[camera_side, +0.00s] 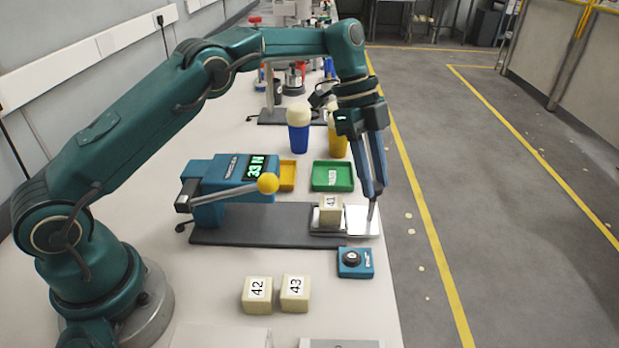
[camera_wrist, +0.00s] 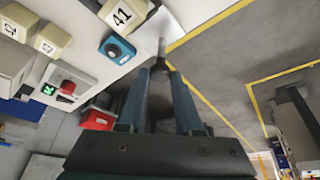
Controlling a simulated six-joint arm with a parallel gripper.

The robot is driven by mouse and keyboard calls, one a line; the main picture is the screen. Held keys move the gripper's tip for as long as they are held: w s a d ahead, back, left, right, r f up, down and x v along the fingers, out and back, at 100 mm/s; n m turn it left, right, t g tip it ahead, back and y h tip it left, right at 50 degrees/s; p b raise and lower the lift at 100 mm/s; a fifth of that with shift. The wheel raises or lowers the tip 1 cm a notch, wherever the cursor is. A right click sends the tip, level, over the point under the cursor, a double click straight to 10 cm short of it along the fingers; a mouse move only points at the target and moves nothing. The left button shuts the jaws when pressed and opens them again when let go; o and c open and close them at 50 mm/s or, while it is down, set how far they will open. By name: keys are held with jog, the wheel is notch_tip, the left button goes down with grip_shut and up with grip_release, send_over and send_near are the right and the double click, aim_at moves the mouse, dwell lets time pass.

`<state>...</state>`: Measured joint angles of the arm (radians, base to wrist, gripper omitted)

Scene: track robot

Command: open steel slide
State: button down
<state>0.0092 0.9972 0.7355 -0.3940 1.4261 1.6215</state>
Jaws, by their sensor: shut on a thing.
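The steel slide (camera_side: 362,222) is a flat shiny plate at the right end of a dark base plate (camera_side: 260,225). It reaches out past the base's right end. A cream block marked 41 (camera_side: 330,212) stands at the slide's left part. My gripper (camera_side: 374,194) points down over the slide's right side, shut on its thin upright handle (camera_side: 371,212). In the wrist view, the handle (camera_wrist: 162,48) rises between my fingertips (camera_wrist: 159,70). The slide (camera_wrist: 166,22) and block 41 (camera_wrist: 122,14) show beyond, partly cut off by the top edge.
A teal device with a green display (camera_side: 258,166) and yellow-knobbed lever (camera_side: 267,183) stands left. A blue button box (camera_side: 355,263) sits just in front of the slide. Blocks 42 (camera_side: 257,294) and 43 (camera_side: 295,293) stand nearer. A green tray (camera_side: 332,176) lies behind. The table's right edge is close.

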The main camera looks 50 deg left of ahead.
jog(key=shift+w+d, duration=0.2)
jog(key=c, duration=0.6)
grip_release()
jog(key=shift+a+r, duration=0.25)
jog(key=shift+r, duration=0.25)
jog(key=a, duration=1.2)
jog(key=shift+s, duration=0.1)
